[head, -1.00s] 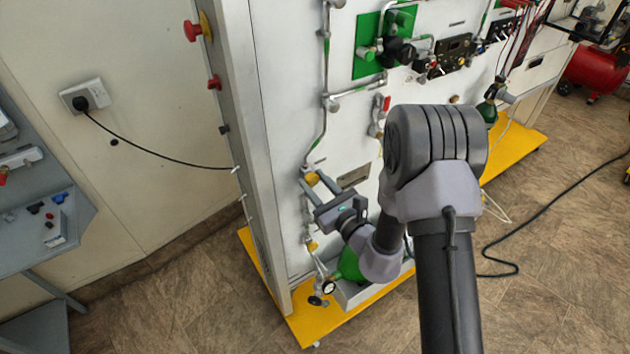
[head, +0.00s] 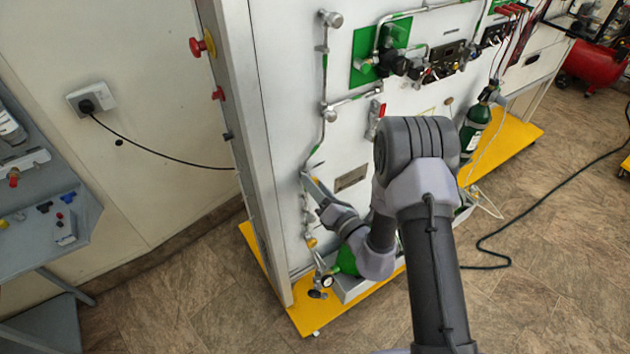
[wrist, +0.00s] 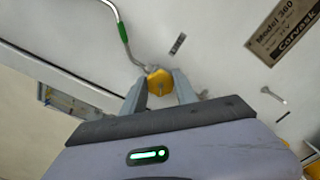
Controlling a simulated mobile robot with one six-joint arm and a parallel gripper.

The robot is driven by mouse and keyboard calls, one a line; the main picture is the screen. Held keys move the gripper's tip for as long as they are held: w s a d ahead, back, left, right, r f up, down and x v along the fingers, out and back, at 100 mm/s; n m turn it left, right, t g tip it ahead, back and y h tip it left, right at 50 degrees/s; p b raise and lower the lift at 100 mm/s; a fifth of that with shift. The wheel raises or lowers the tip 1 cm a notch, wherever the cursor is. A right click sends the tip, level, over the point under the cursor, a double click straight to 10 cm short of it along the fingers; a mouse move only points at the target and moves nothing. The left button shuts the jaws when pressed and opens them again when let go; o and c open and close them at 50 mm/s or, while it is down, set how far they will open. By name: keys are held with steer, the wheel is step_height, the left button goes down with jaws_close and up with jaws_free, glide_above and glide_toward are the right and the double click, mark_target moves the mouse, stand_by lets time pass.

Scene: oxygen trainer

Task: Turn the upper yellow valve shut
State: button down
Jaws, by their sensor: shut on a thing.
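The upper yellow valve (wrist: 159,77) is a small yellow knob on the white panel, at the end of a bent metal pipe with a green section. In the wrist view it sits between the two fingers of my gripper (wrist: 158,88), which is shut on it. The gripper appears tilted relative to the panel. In the head view my gripper (head: 312,184) reaches the panel's left part, and only a little yellow of the valve (head: 315,180) shows beside the fingers. The lower yellow valve (head: 311,243) is below, clear of the gripper.
A gauge (head: 327,281) and green parts are low on the panel, near the yellow base (head: 300,316). A nameplate (head: 351,178) is right of the gripper. A black cable (head: 510,235) lies on the floor.

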steer(key=m+p, duration=0.2)
steer(key=m, duration=0.5)
steer(key=m+p, duration=0.3)
steer(key=m, duration=0.5)
steer(key=m+p, duration=0.2)
steer(key=m, duration=0.6)
steer(key=shift+s+f, duration=0.1)
steer(key=shift+f, duration=0.2)
steer(key=shift+m, duration=0.4)
steer(key=c, duration=0.9)
jaws_free()
steer(key=shift+c, duration=0.2)
steer(key=v, duration=1.7)
